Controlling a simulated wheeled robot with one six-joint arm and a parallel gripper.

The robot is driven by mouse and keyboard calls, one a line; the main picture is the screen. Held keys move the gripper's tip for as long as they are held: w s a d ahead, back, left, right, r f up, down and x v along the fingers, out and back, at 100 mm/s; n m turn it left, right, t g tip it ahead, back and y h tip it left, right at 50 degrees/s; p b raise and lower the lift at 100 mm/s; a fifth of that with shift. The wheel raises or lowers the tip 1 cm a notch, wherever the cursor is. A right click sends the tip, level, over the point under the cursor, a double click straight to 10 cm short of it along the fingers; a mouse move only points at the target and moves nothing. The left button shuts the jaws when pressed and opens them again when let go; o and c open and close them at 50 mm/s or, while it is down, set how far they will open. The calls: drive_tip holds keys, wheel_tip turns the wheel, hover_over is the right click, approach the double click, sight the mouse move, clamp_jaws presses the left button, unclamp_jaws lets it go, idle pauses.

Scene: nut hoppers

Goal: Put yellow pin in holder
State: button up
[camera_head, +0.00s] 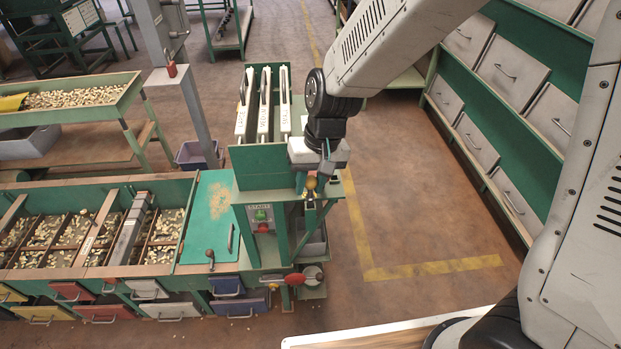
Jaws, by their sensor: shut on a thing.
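My gripper (313,182) points down at the right side of the green machine (259,167), just above a small green ledge (331,190). It is shut on a small yellow pin (311,184), whose rounded yellow top shows between the fingers. The pin's lower part is hard to make out. I cannot tell whether the pin touches the ledge or sits in a holder. No holder can be made out clearly, as the gripper covers that spot.
White levers (264,103) stand in the green machine close to the left of my gripper. A control box (263,218) with green and red buttons is below. Nut hoppers (75,230) extend left. Green drawer shelves (470,85) stand right. Open floor (415,215) lies between.

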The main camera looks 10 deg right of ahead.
drive_tip(key=shift+f, duration=1)
drive_tip(key=o, duration=1.1)
drive_tip(key=r, duration=0.2)
drive_tip(key=d+r, duration=0.1)
drive_tip(key=r, duration=0.4)
drive_tip(key=shift+w+d+r, duration=0.15)
drive_tip(key=shift+d+r, duration=0.1)
